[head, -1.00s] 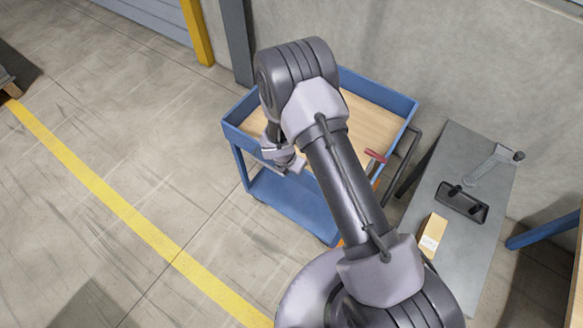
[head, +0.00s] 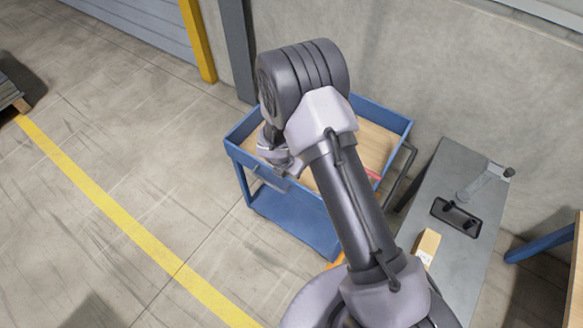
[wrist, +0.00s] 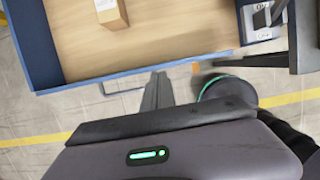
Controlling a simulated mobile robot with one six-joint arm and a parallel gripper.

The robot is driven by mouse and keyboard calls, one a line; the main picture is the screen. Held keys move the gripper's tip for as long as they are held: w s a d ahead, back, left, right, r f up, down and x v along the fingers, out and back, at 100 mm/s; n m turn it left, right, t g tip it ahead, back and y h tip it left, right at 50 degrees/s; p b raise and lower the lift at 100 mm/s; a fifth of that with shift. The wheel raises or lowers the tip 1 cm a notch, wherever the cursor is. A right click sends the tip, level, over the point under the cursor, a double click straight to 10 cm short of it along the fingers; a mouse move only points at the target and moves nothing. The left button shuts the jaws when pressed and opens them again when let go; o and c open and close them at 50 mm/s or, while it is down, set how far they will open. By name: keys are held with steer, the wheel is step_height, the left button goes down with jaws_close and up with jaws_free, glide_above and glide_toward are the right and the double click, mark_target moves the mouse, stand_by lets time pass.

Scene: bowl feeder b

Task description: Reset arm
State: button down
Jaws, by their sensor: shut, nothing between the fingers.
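My arm rises from the bottom of the head view and bends over a blue cart (head: 240,155) with a wooden top. My gripper (head: 285,183) hangs at the cart's left front edge in the head view; its fingers are small there. In the wrist view my gripper (wrist: 158,78) shows with its dark fingers together and nothing between them. The fingertips are near the cart's blue rim (wrist: 130,72), apart from the box on the cart top.
A cardboard box (wrist: 98,28) lies on the cart top. A grey bench (head: 440,180) at right holds a black tray (head: 456,217) and a small box (head: 428,244). A yellow column (head: 198,40) stands behind. Floor at left is open, with a yellow line (head: 110,208).

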steer(key=s+d+r+m+t+b, duration=0.15)
steer(key=d+r+m+b, duration=0.25)
steer(key=r+m, duration=0.4)
steer(key=s+d+r+m+g+b, duration=0.15)
steer(key=d+r+m+b, duration=0.35)
steer(key=r, duration=0.5)
steer(key=s+a+r+m+t+y+b, duration=0.1)
steer(key=s+r+m+y+b, duration=0.1)
steer(key=s+m, duration=0.8)
steer(key=s+a+r+m+t+y+b, duration=0.1)
steer(key=s+r+m+t+y+b, duration=0.1)
steer(key=s+m+b, duration=0.3)
steer(key=s+r+m, duration=0.1)
steer(key=s+m, duration=0.3)
steer(key=s, duration=0.3)
steer(key=shift+s+a+r+m, duration=0.25)
steer(key=shift+a+r+m, duration=0.1)
steer(key=shift+m, duration=0.05)
